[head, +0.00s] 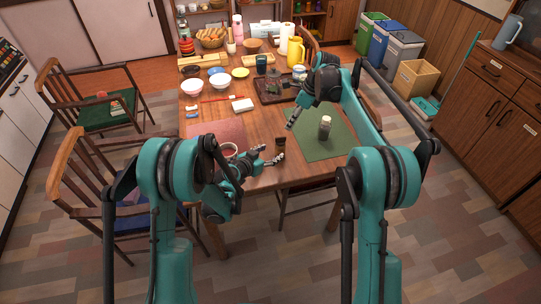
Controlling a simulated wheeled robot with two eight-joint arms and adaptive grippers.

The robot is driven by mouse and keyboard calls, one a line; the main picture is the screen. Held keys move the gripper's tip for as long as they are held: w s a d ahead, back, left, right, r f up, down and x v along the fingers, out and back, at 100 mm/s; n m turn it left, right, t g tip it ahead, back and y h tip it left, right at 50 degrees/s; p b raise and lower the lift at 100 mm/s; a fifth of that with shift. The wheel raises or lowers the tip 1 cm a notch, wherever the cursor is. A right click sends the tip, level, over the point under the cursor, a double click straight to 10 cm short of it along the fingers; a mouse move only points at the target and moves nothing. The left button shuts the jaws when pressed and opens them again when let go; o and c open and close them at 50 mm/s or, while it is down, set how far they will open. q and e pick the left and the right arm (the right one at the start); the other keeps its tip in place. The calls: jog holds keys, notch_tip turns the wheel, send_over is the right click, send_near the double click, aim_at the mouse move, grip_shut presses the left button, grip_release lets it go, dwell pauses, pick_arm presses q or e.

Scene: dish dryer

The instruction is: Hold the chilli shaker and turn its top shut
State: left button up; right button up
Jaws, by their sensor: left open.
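Two small containers could be the chilli shaker, and I cannot tell which from here. A small dark jar (280,144) stands upright on the wooden table near its front edge. A grey-brown shaker with a pale top (325,127) stands upright on the green mat (315,147). My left gripper (271,155) is open, low over the front of the table, its fingertips pointing right just beside the dark jar. Contact is not clear. My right gripper (292,121) points down and left above the table, left of the grey-brown shaker and apart from it; its finger gap is too small to make out.
A pink mat with a cup (229,149) lies at the front left, partly behind my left arm. A dark tray (270,90), bowls (220,80) and a yellow jug (296,53) stand farther back. Chairs flank the table. The wood between the mats is mostly clear.

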aim_at(277, 151)
pick_arm(q)
jog(key=shift+w+d+f, duration=0.2)
jog(key=shift+w+f, duration=0.05)
jog(key=shift+f, duration=0.5)
jog(key=shift+w+d+f, duration=0.15)
jog(key=shift+w, duration=0.1)
jog(key=x, duration=0.7)
